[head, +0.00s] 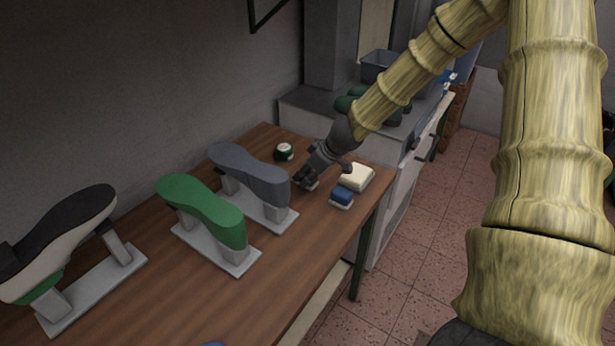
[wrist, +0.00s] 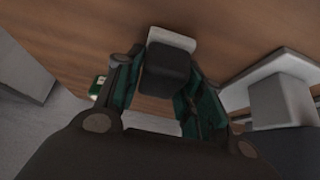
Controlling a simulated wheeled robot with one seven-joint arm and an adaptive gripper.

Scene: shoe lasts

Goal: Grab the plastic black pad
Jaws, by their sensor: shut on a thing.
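The black pad (wrist: 166,70), a small dark block with a pale grey-white layer, sits between the fingers of my gripper (wrist: 160,82) in the wrist view. The fingers have dark green inner faces and are shut on the pad. In the head view my gripper (head: 308,180) is low over the wooden table, and the pad is mostly hidden by the fingers, with only a bit of its pale part showing. I cannot tell whether the pad touches the table.
A blue-and-white pad (head: 342,197) and a cream block (head: 357,177) lie to the right of my gripper. A green jar (head: 284,152) stands behind left. Grey (head: 250,170), green (head: 203,208) and black-and-white (head: 60,240) shoe lasts on stands fill the left. The table's front is clear.

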